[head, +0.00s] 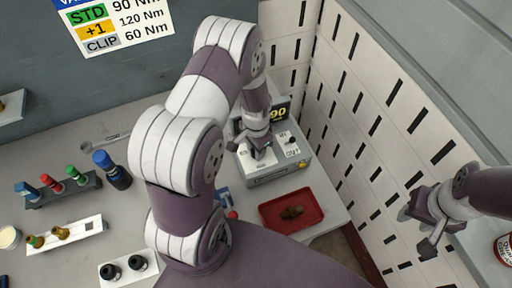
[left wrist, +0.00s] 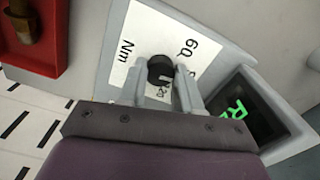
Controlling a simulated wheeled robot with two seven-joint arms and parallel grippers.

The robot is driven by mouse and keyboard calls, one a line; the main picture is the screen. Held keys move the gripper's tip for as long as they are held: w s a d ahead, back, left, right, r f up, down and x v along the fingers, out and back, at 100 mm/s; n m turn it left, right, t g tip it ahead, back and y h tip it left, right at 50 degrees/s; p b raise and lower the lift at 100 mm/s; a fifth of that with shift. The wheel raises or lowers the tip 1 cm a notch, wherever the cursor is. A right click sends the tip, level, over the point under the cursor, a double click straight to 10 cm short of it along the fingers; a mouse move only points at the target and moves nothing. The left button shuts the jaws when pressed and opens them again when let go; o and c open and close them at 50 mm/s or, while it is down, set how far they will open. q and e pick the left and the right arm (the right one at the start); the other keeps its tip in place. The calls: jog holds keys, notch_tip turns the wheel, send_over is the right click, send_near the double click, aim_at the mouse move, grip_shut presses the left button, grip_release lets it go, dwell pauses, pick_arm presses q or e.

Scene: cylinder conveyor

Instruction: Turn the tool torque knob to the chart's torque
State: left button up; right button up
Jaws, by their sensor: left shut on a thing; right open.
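The wall chart (head: 118,22) reads STD 90 Nm, +1 120 Nm, CLIP 60 Nm. My right gripper (head: 428,228) is open and empty at the right.
A red tray (head: 270,222) with a brass-coloured part (head: 291,212) lies in front of the box. A perforated white wall (head: 370,120) rises close on its right.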

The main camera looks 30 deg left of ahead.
pick_arm(q)
jog(key=shift+w+r+m, duration=0.1)
jog(key=shift+w+m, duration=0.1)
jog(key=shift+m, duration=0.5)
jog(key=o, duration=1)
jog(key=shift+o, duration=0.2)
jog(key=shift+s, duration=0.1)
notch_tip(320, 180, up, 13)
jog(key=b, duration=0.2)
jog(key=shift+b, duration=0.4)
